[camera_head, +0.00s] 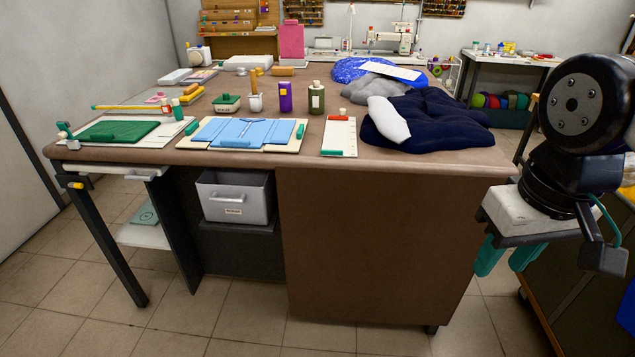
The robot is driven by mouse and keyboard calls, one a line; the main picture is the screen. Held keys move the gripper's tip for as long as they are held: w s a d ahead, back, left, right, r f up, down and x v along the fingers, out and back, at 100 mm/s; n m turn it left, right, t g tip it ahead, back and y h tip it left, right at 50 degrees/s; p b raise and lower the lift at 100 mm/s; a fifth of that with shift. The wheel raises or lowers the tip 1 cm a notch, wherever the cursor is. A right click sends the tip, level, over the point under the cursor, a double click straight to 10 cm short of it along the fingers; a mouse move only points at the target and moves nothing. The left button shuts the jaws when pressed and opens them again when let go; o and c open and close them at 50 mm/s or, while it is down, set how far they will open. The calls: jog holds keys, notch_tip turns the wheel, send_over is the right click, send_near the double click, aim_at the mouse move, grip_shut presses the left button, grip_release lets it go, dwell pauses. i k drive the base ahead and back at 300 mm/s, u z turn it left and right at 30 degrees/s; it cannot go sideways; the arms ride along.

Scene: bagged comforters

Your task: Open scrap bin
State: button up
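A grey bin (235,198) sits in the open bay under the brown worktable (380,235), left of the table's solid brown panel. It has a bar handle (230,197) across its front and a small label below that is too small to read. It is the likeliest scrap bin. Its top is partly visible under the tabletop. My gripper (508,258) hangs at the right, beyond the table's right end and far from the bin. Its two teal fingers point down and stand apart, with nothing seen between them.
Folded fabric (430,120), a blue cloth on a board (243,133), a green mat (118,131) and small bottles lie on the tabletop. A table leg (108,245) stands left of the bay. The tiled floor (230,325) in front is clear.

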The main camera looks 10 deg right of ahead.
aim_at(226, 196)
jog(key=z, duration=0.45)
jog(key=i, duration=1.35)
jog(key=u, duration=2.4)
